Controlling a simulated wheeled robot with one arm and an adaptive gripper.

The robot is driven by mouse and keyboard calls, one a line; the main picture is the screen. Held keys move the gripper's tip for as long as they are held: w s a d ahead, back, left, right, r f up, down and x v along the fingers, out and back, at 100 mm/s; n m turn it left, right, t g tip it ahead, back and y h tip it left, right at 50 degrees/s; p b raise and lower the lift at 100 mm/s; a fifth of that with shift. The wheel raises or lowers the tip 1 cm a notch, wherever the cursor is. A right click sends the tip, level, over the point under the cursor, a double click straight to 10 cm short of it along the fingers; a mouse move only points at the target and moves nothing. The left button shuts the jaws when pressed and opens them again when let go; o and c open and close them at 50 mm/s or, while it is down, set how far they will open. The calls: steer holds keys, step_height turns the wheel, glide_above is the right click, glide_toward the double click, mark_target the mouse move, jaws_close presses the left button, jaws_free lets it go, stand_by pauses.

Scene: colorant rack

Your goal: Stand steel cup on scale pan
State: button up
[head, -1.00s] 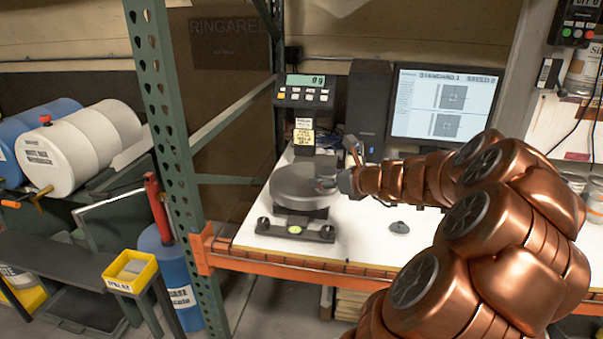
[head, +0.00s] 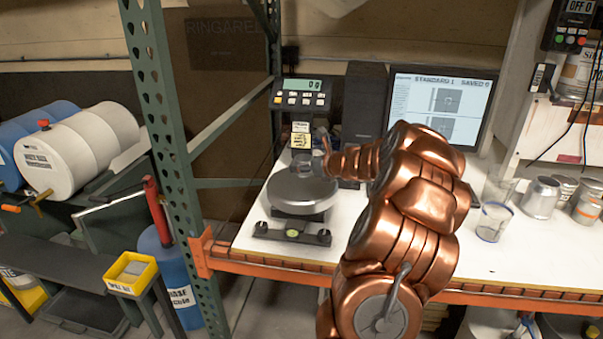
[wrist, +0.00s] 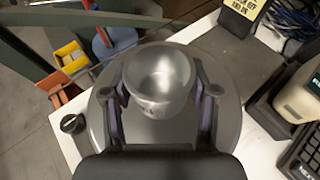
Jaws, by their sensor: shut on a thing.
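The steel cup (wrist: 160,80) is upright between the fingers of my gripper (wrist: 160,108) in the wrist view, its open mouth facing the camera. My gripper is shut on its sides. Behind the cup in that view is the round grey scale pan (wrist: 228,125). In the head view, my gripper (head: 318,165) is over the back part of the scale pan (head: 303,193), and the cup is small and hard to make out there. The scale display (head: 303,84) appears to read 0. I cannot tell how large the gap between cup and pan is.
A monitor (head: 440,105) and a dark tower (head: 365,105) stand behind the scale. A clear beaker (head: 493,222) and several metal cans (head: 541,197) stand at the right of the white bench. A green rack post (head: 170,130) rises left of the scale.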

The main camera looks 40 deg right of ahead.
mark_target(303, 182)
steer(key=shift+w+d+f, duration=0.1)
steer(key=shift+w+d, duration=0.05)
steer(key=shift+w, duration=0.4)
steer(key=shift+s+f+p, duration=0.1)
steer(key=shift+f+p, duration=0.35)
steer(key=shift+f, duration=1.25)
steer(key=shift+f, duration=0.15)
steer(key=o, duration=1.3)
